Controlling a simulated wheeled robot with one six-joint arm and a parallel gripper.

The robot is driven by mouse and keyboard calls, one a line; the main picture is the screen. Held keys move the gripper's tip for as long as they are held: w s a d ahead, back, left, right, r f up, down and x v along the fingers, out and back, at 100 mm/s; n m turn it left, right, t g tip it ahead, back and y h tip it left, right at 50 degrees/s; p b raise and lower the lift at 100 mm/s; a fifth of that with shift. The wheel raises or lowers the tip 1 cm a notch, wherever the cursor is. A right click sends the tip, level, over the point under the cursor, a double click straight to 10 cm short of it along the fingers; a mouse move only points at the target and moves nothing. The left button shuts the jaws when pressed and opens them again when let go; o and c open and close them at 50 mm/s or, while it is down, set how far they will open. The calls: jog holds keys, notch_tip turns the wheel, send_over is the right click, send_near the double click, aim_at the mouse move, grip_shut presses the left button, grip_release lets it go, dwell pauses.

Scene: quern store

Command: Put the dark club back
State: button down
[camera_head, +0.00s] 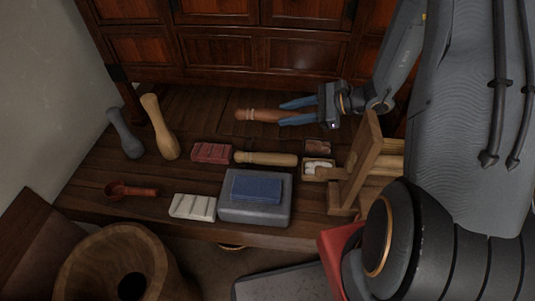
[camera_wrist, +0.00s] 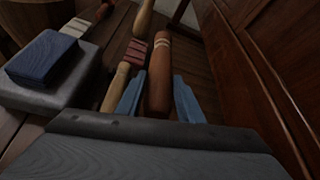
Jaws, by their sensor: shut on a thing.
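My gripper (camera_head: 302,110) is shut on a dark reddish-brown club with pale bands (camera_head: 260,115), near the cabinet at the back of the low table. The club lies about level, pointing left; I cannot tell whether it touches the boards. In the wrist view the club (camera_wrist: 160,72) runs between the two blue fingers (camera_wrist: 158,100), and its near end is hidden. A dark grey club (camera_head: 125,133) and a pale wooden club (camera_head: 160,127) stand at the left of the table, leaning slightly.
A pale pestle (camera_head: 266,159), red ridged block (camera_head: 211,152), white ridged block (camera_head: 192,207) and blue block (camera_head: 256,188) on a grey slab (camera_head: 243,212) occupy the middle. A wooden frame (camera_head: 358,165) stands right, near small boxes (camera_head: 318,168). A red scoop (camera_head: 130,190) lies left.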

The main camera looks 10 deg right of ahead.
jog(key=shift+w+f+b, duration=0.2)
jog(key=shift+f+b, duration=0.2)
jog(key=shift+f, duration=0.4)
notch_tip(320, 180, down, 10)
jog(key=shift+r+b, duration=0.1)
jog(key=shift+b, duration=0.95)
jog(key=shift+f+b, duration=0.3)
jog(key=shift+f, duration=0.4)
jog(key=c, duration=1.5)
grip_release()
jog(key=shift+s, duration=0.1)
